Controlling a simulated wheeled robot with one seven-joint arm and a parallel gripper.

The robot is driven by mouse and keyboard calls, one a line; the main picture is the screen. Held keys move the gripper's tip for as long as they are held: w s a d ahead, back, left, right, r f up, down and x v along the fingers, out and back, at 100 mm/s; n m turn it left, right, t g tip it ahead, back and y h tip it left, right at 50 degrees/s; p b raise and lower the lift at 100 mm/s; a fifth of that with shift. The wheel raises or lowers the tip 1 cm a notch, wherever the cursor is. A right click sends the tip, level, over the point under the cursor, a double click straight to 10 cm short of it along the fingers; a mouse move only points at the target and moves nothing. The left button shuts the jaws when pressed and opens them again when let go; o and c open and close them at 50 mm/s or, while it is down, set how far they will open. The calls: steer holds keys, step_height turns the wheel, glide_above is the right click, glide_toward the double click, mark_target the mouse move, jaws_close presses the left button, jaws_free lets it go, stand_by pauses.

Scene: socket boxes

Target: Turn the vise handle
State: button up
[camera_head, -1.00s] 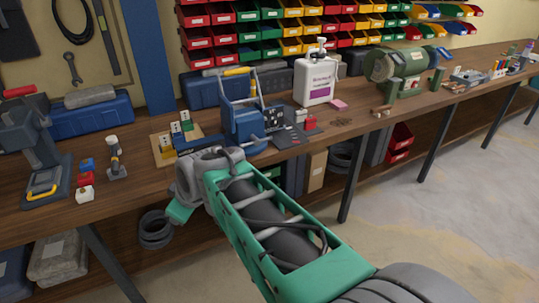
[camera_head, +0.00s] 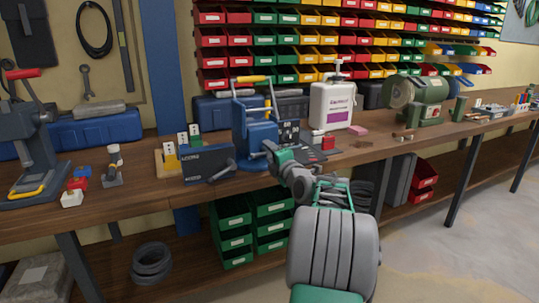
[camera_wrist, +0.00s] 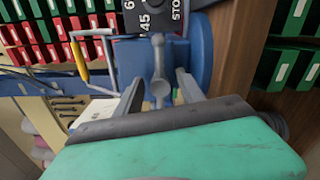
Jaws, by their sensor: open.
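The blue vise (camera_head: 259,134) stands on the bench near its front edge, and its blue body also shows in the wrist view (camera_wrist: 199,48). Its grey metal handle (camera_wrist: 158,62) shows in the wrist view as a bar with rounded ends. My gripper (camera_wrist: 159,88) is open, with one finger on each side of the handle. I cannot tell whether either finger touches it. In the head view my gripper (camera_head: 277,152) is right at the front of the vise, and my wrist hides part of the vise and its handle.
A dark blue labelled box (camera_head: 203,164) sits left of the vise. A white bottle (camera_head: 336,103) and a green grinder (camera_head: 417,92) stand to the right. Green drawers (camera_head: 234,240) are under the bench. A yellow-gripped metal handle (camera_wrist: 80,62) is close by on the left in the wrist view.

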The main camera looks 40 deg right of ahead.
steer(key=shift+w+d, duration=0.1)
steer(key=shift+w, duration=0.2)
steer(key=shift+c, duration=0.4)
jaws_close()
